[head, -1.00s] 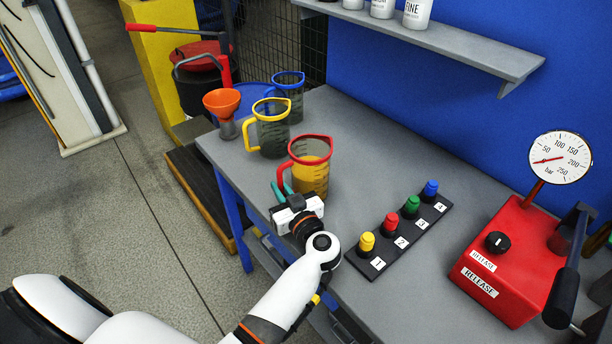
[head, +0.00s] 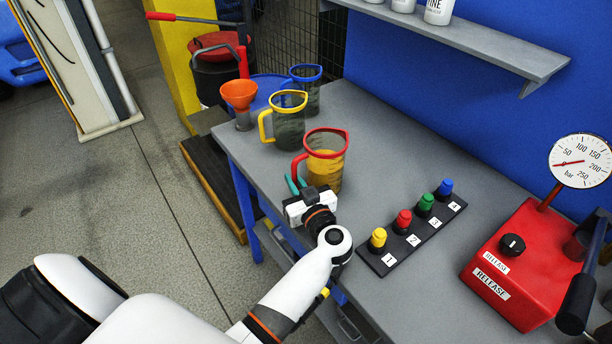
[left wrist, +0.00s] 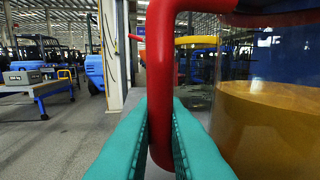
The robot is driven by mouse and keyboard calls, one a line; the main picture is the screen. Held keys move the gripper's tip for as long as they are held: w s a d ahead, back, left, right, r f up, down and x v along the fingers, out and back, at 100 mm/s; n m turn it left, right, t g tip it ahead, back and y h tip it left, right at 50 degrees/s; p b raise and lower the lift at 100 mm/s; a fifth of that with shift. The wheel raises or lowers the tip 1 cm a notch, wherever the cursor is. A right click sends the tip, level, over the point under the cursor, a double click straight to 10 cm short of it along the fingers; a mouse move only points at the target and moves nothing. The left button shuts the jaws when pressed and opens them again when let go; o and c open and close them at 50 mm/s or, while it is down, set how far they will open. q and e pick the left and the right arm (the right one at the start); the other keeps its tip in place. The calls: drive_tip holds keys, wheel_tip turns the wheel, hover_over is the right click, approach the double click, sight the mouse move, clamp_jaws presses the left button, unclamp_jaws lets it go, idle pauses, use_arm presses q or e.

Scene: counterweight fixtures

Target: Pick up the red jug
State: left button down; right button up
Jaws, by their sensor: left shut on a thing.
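The red jug (head: 326,162) is clear with a red rim and red handle and holds amber liquid. It stands upright at the front of the grey bench, nearest of the jugs. My left gripper (head: 296,186) has teal fingers, shut on the jug's handle. In the left wrist view the red handle (left wrist: 161,80) passes down between the teal fingers (left wrist: 160,140), and the amber liquid (left wrist: 265,125) shows at right. I cannot tell whether the jug's base is off the bench. My right gripper is not in view.
A yellow-rimmed jug (head: 289,122) and a blue-rimmed jug (head: 307,90) stand behind the red jug, with an orange funnel (head: 239,97) to their left. A block of numbered coloured knobs (head: 412,236) and a red gauge pump (head: 520,262) lie right. Bench space behind the knobs is clear.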

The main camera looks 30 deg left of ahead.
sight(294, 159)
use_arm(q)
drive_tip(key=shift+w+r, duration=0.1)
drive_tip(key=shift+r, duration=0.55)
drive_tip(key=shift+r+p, duration=0.6)
drive_tip(key=shift+r, duration=3.7)
